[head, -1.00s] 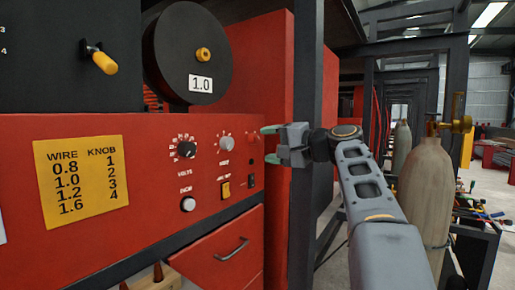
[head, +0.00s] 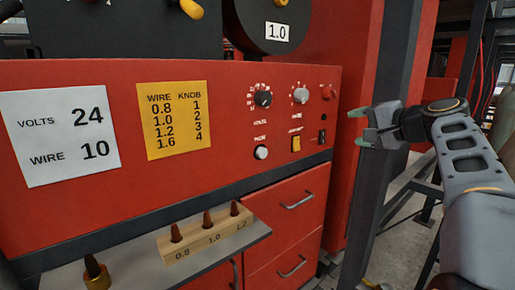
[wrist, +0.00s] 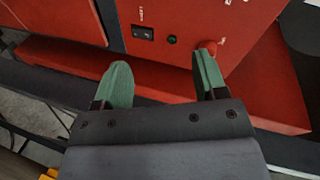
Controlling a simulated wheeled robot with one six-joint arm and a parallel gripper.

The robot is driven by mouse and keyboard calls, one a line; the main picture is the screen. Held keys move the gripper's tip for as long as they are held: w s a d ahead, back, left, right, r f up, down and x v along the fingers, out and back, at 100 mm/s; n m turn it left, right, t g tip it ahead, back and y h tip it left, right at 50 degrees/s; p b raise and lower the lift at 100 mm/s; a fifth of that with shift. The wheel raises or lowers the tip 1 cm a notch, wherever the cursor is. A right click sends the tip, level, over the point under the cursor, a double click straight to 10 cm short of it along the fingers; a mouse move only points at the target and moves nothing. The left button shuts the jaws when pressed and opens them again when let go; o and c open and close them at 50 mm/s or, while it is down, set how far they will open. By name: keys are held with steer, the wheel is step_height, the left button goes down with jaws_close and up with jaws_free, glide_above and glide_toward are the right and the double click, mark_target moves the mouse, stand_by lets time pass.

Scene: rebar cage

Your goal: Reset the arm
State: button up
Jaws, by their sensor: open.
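My gripper (head: 357,128) is at the right in the head view, just right of the red machine's control panel (head: 200,175). Its two green-tipped fingers point left toward the panel. In the wrist view the fingers (wrist: 163,75) stand apart with nothing between them. I cannot tell how near the fingertips are to the panel.
A dark steel post (head: 388,120) stands behind my gripper. A grey shelf (head: 135,272) below the panel holds a wooden block (head: 205,240) with several copper-coloured tips. A white card (head: 60,133) and a yellow chart (head: 173,118) are on the panel. Two drawers (head: 292,206) sit below.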

steer(key=s+a+f+n+g+h+p, duration=0.1)
steer(key=s+f+g+h, duration=0.15)
steer(key=f, duration=0.65)
steer(key=s+a+f+n+g+h+p, duration=0.1)
steer(key=s+a+f+g+h, duration=0.15)
steer(key=f, duration=0.65)
steer(key=s+a+f+n+g+h+p, duration=0.1)
steer(key=s+a+f+n+g+p, duration=0.1)
steer(key=s, duration=0.6)
steer(key=s+a+f+n+g+h+p, duration=0.1)
steer(key=s+a+f+n+g+p, duration=0.1)
steer(key=s+a+f+n, duration=0.3)
steer(key=s+a+f, duration=0.1)
steer(key=s+f, duration=0.2)
steer(key=f, duration=0.1)
steer(key=shift+s+a+f+n+g, duration=0.15)
steer(key=shift+s+f+n+g, duration=0.15)
steer(key=shift+s, duration=0.05)
